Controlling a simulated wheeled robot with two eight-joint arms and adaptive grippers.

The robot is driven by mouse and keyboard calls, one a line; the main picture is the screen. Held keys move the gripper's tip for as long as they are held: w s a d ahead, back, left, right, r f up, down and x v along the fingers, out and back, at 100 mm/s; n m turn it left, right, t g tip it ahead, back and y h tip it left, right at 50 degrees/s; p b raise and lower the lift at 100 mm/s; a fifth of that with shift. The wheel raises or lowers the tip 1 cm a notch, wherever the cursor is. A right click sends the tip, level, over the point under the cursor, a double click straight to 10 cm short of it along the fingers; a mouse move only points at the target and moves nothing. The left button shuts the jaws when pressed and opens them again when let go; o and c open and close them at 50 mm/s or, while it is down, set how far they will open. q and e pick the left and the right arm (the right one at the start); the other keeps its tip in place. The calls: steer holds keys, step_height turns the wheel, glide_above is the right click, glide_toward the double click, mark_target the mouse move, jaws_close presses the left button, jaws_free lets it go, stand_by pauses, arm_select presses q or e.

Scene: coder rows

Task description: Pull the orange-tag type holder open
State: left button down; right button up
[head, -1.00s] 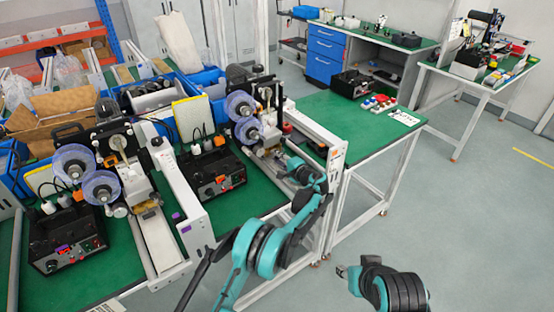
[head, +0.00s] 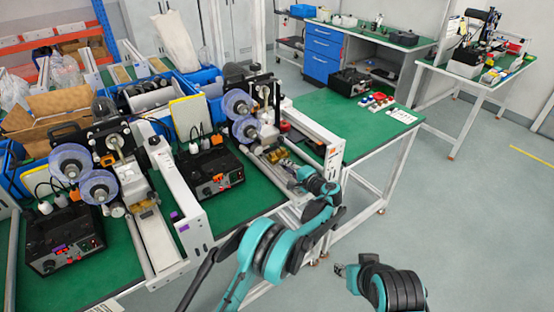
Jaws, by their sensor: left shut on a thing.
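The coder machine with the orange tag (head: 333,152) stands at the right end of the green bench, with two clear blue reels on it. Its type holder (head: 284,160) shows as a brass-coloured part low in the machine, beside the long white side panel. My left gripper (head: 301,174) is shut at the near end of this holder, and the arm reaches in from below. The gripper hides the part that it grips. My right gripper (head: 342,269) is over the floor at the lower right, away from the bench; its jaws are too small to judge.
A similar coder with a purple tag (head: 174,216) stands to the left. Black control boxes (head: 212,172) sit between the machines. Blue bins (head: 150,98) line the back of the bench. The grey floor (head: 460,230) at the right is clear.

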mark_target(291, 177)
arm_select(q)
steer(key=v, duration=0.3)
steer(key=shift+s+d+f, duration=0.15)
steer(key=shift+f, duration=0.2)
steer(key=c, duration=1.8)
jaws_free()
steer(key=shift+d, duration=0.1)
steer(key=v, duration=0.7)
steer(key=shift+s+r, duration=0.1)
steer(key=shift+s, duration=0.1)
steer(key=shift+d, duration=0.15)
